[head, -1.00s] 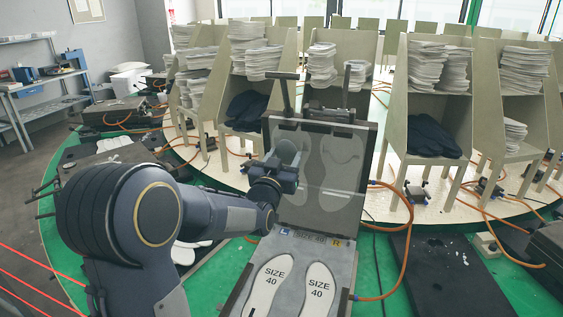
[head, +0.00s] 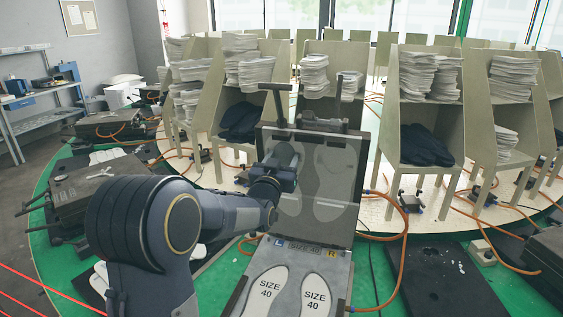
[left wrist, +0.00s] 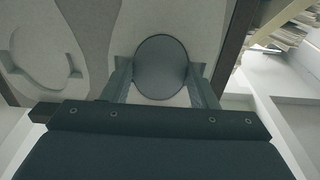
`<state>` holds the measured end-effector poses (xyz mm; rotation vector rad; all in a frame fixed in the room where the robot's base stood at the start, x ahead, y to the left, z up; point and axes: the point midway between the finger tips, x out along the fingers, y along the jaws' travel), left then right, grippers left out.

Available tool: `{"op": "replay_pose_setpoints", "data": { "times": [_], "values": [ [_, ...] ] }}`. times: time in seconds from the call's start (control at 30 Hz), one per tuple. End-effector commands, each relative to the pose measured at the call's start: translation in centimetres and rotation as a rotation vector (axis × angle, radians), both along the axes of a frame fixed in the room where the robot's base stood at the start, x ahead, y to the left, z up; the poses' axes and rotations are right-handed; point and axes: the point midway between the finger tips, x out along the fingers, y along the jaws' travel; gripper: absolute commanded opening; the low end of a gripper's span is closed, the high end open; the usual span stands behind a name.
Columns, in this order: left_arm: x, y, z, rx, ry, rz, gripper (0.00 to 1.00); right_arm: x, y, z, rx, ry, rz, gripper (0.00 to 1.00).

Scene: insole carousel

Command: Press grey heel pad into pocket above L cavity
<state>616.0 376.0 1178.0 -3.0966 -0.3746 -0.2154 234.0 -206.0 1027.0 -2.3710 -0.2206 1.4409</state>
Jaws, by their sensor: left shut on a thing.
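The mould stands open, its raised lid (head: 343,212) tilted up behind the base (head: 325,262). The base holds two white insoles (head: 265,290) (head: 316,294) printed SIZE 40, with L and R labels behind them. My left gripper (head: 283,163) is at the upper left of the lid, over the L side. It is shut on the grey heel pad (left wrist: 160,68), an oval disc held between both fingers in the left wrist view, facing the lid's surface. The pad hides the pocket behind it; I cannot tell whether it is seated. The other pocket (left wrist: 45,55) shows empty. My right gripper is not in view.
Shelf racks (head: 430,115) with stacked papers and dark cloth stand behind the mould on the round carousel. An orange hose (head: 405,225) loops at the mould's right. A dark plate (head: 440,275) lies further right on the green floor.

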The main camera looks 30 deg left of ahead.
Motion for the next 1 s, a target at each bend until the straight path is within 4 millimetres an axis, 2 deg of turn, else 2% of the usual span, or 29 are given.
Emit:
{"op": "replay_pose_setpoints", "data": {
  "times": [0.63, 0.67, 0.8, 0.83, 1.0],
  "values": [
    [0.04, 0.03, 0.17, 0.001, -0.004, 0.0, 0.42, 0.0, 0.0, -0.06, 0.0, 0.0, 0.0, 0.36],
    [0.04, 0.03, 0.2, 0.001, -0.004, 0.0, 0.57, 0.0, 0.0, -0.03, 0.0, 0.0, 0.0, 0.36],
    [0.04, 0.02, 0.16, 0.001, -0.004, 0.0, 0.75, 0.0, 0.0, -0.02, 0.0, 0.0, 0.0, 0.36],
    [0.03, 0.02, 0.15, 0.001, -0.003, 0.0, 0.79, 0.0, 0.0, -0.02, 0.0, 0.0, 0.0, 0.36],
    [0.02, 0.02, 0.1, 0.0, -0.002, 0.0, 0.79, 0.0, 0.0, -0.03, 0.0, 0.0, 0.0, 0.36]
  ]
}}
